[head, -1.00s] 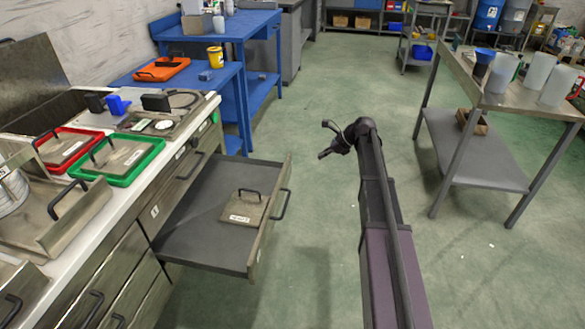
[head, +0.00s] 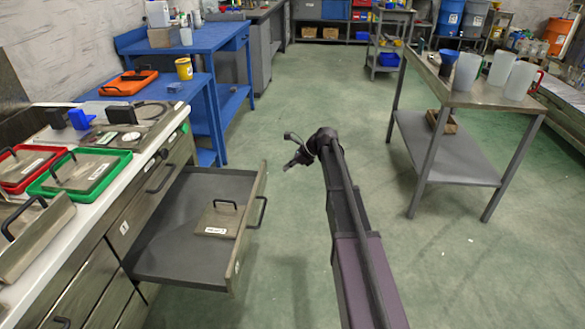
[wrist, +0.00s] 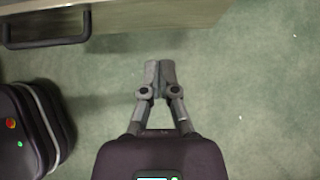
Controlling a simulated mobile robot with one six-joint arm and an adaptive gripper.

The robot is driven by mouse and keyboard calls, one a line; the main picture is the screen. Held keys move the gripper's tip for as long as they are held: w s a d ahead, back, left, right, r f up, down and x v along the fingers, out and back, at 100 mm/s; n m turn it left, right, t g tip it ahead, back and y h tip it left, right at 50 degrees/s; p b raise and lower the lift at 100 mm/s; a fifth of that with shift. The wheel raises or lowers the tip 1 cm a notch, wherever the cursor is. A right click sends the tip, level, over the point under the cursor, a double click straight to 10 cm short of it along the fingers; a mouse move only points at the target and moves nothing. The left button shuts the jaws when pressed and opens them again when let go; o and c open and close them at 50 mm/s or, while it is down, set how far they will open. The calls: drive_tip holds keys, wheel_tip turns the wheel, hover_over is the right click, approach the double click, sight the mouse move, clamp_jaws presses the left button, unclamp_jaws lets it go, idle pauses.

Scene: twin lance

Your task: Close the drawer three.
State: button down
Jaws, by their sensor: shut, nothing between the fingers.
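The open drawer (head: 165,255) juts out from the metal cabinet under the white worktop in the head view. A flat metal plate with a black handle (head: 217,219) lies inside it. The drawer's front panel (head: 249,222) carries a black bar handle (head: 263,212). In the wrist view the drawer front (wrist: 150,14) and its handle (wrist: 48,42) show at the top left. My gripper (head: 291,150) is to the right of the drawer front, apart from it. In the wrist view my gripper (wrist: 160,72) is shut and empty above the floor. I cannot read the drawer's number.
Green and red trays (head: 85,172) sit on the worktop. A blue workbench (head: 205,50) stands behind. A metal table (head: 450,85) with several jugs is at the right. The green floor (head: 300,95) between them is clear.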

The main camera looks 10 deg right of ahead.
sight(262, 177)
drive_tip(key=a+f+b, duration=0.1)
drive_tip(key=a, duration=0.1)
drive_tip(key=w+a+f+b, duration=0.2)
drive_tip(key=a, duration=0.1)
drive_tip(key=shift+a+f, duration=0.35)
drive_tip(key=shift+w+a, duration=0.35)
drive_tip(key=shift+a, duration=0.4)
drive_tip(key=shift+w, duration=0.1)
